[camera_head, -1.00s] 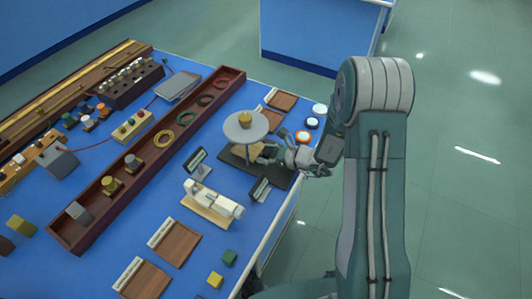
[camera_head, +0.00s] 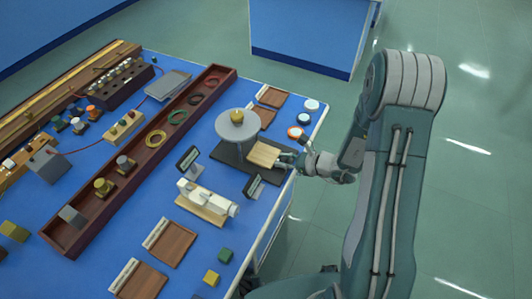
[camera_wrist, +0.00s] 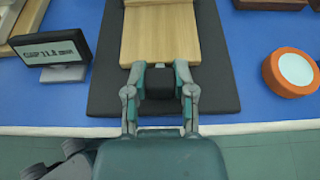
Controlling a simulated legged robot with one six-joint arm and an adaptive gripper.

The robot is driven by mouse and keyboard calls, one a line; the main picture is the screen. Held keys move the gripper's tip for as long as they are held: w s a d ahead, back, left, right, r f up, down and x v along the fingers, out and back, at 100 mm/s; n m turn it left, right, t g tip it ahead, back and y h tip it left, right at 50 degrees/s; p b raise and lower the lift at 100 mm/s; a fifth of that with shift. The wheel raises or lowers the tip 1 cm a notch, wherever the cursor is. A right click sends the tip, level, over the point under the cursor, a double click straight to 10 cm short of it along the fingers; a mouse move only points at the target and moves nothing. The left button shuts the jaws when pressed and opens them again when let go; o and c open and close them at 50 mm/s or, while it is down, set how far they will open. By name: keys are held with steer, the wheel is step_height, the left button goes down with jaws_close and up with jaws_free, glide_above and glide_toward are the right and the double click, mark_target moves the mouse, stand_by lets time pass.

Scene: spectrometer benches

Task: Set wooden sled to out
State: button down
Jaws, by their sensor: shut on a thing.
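The wooden sled (camera_head: 264,154) is a pale wood plate lying on a dark base (camera_head: 235,160). It shows to the right of a round grey disc on a stand. In the wrist view the sled (camera_wrist: 185,32) has a black handle (camera_wrist: 160,84) at its near end. My gripper (camera_head: 288,160) is shut on that handle, one finger on each side. It also shows in the wrist view (camera_wrist: 160,78). The sled's far end is out of the wrist view.
The round grey disc (camera_head: 237,127) carries a brass-coloured piece. Small signs (camera_head: 254,187) stand beside the base. A white cylindrical device (camera_head: 207,196) sits in front. An orange-rimmed round button (camera_head: 295,133) lies near the bench's right edge. Open floor (camera_head: 480,180) lies to the right.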

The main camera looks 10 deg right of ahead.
steer(key=shift+s+d, duration=0.35)
steer(key=shift+d, duration=0.2)
steer(key=shift+s+d, duration=0.3)
steer(key=shift+d, duration=0.25)
steer(key=shift+a, duration=0.1)
steer(key=shift+c, duration=2.2)
jaws_free()
steer(key=shift+d, duration=0.2)
steer(key=shift+s+d, duration=0.1)
steer(key=v, duration=1.1)
steer(key=shift+s+d, duration=0.2)
steer(key=shift+d, duration=0.1)
